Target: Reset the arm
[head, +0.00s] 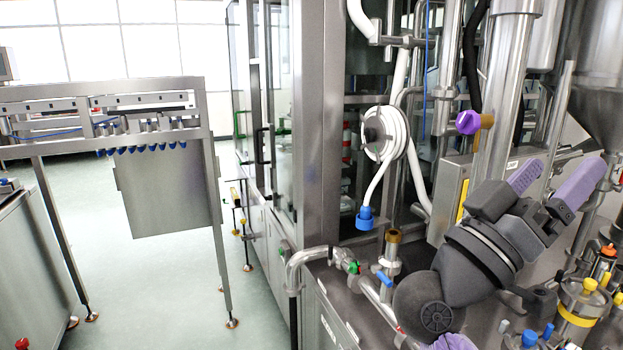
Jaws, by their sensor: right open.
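My right arm comes in from the bottom right of the head view, with a dark grey wrist and two purple fingers. My right gripper (562,172) is open, its fingers apart and pointing up and to the right. I see nothing held between the fingers. It is in front of the steel pipes and machinery on the right side. My left gripper is not in view.
Close around my right arm are a thick steel pipe (503,90), a purple knob (468,122), a steel hopper (600,85) and a yellow-banded canister (577,315). A coiled white hose (385,135) hangs left of it. Open floor (175,275) lies at the left.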

